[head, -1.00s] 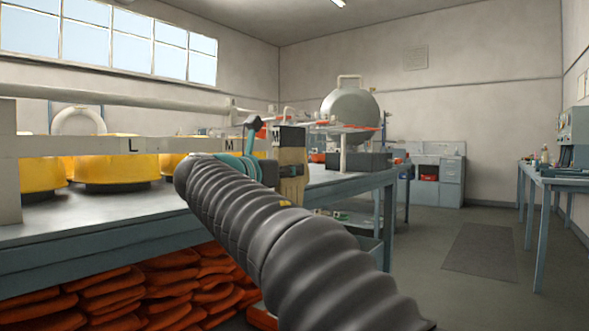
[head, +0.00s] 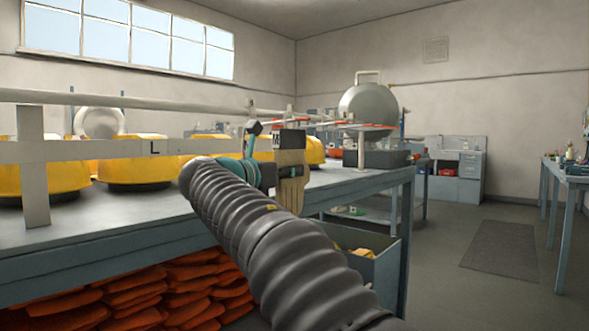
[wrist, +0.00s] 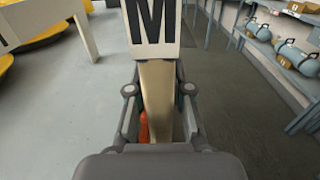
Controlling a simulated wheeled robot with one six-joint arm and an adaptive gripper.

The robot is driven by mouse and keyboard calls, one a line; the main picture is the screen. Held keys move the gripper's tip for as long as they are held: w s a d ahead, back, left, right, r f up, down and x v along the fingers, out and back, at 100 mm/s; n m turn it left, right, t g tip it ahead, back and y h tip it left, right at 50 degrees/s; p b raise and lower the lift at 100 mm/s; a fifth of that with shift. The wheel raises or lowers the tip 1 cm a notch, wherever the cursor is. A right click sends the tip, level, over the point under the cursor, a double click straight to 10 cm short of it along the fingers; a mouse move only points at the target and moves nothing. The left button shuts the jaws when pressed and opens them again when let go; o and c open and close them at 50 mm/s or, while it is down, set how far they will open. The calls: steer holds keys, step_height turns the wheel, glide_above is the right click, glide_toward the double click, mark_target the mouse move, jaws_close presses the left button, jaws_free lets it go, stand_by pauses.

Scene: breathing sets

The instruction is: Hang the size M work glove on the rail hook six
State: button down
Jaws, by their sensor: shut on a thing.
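The size M work glove (head: 291,185) is tan, with a white tag bearing a black M above it. My gripper (head: 272,177) is shut on the glove and holds it upright in front of the bench. In the wrist view the glove (wrist: 157,90) stands between the fingers of my gripper (wrist: 158,92), its M tag at the top. The long white rail (head: 130,98) runs above the bench, behind my arm. Small hooks show toward its right end, but I cannot tell which is six. The glove is apart from the rail.
Orange folded items (head: 180,290) lie below. A grey bin (head: 368,272) sits under the bench's right end.

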steer(key=shift+w+a+f+p, duration=0.25)
steer(key=shift+w+a+p, duration=0.1)
steer(key=shift+a+p, duration=0.2)
steer(key=shift+w+a+f+p, duration=0.2)
steer(key=shift+w+a+p, duration=0.2)
steer(key=shift+p, duration=0.1)
steer(key=shift+f, duration=0.1)
steer(key=c, duration=1)
jaws_free()
steer(key=shift+a, duration=0.1)
